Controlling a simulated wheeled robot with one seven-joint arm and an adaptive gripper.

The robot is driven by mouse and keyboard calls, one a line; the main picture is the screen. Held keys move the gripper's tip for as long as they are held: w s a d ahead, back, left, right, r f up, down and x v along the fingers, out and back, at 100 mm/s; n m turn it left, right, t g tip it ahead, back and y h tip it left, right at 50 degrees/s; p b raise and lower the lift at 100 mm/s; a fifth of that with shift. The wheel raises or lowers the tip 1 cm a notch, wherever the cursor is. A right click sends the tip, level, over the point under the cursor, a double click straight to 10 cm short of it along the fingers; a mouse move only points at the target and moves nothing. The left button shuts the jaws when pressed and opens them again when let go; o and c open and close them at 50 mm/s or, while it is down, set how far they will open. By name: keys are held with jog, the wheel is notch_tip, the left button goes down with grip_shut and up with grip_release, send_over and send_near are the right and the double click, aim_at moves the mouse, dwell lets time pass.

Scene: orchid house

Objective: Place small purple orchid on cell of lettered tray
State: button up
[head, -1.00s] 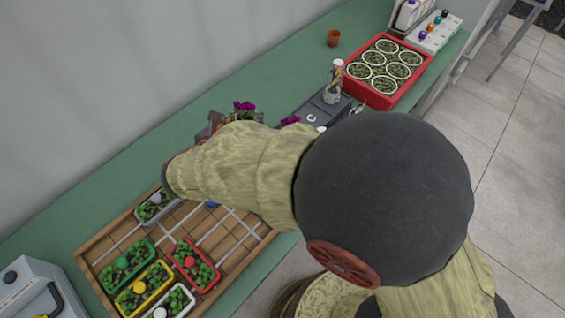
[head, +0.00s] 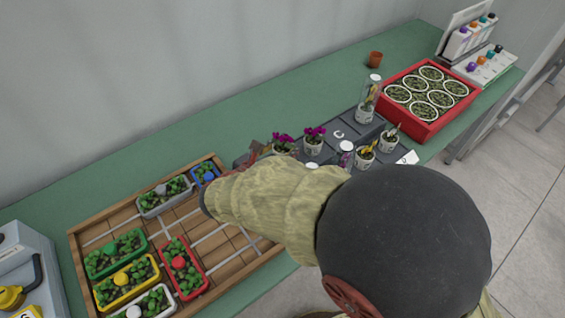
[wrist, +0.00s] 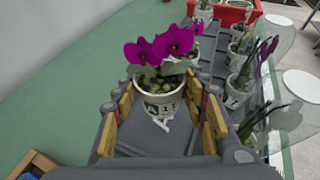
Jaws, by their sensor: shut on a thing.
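A small purple orchid in a white labelled pot (wrist: 160,98) stands upright between the fingers of my gripper (wrist: 162,122), which is shut on the pot. In the head view the orchid (head: 284,142) shows just beyond my arm, which hides most of the gripper. A second purple orchid (head: 314,138) stands just right of it and is partly hidden behind the held flowers in the wrist view. The dark grey lettered tray (head: 350,124) runs along the bench, with a white C on a bare cell. Its near left part is hidden by my arm.
Other potted plants (head: 365,155) and a clear cover (head: 368,95) stand on the tray's right part. A red crate (head: 425,118) of round pots is beyond. A wooden tray (head: 225,245) with coloured planters lies left. The green bench (head: 210,128) behind is clear.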

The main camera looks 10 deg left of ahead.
notch_tip(320, 180, down, 4)
jog(key=shift+f+b, duration=0.25)
jog(key=shift+b, duration=0.75)
jog(key=shift+r, duration=0.1)
jog(key=o, duration=1.2)
jog(key=shift+o, duration=0.4)
jog(key=shift+s, duration=0.1)
jog(key=p+v, duration=0.4)
jog(key=v, duration=0.7)
jog(key=shift+s+r, duration=0.2)
jog(key=shift+s, duration=0.15)
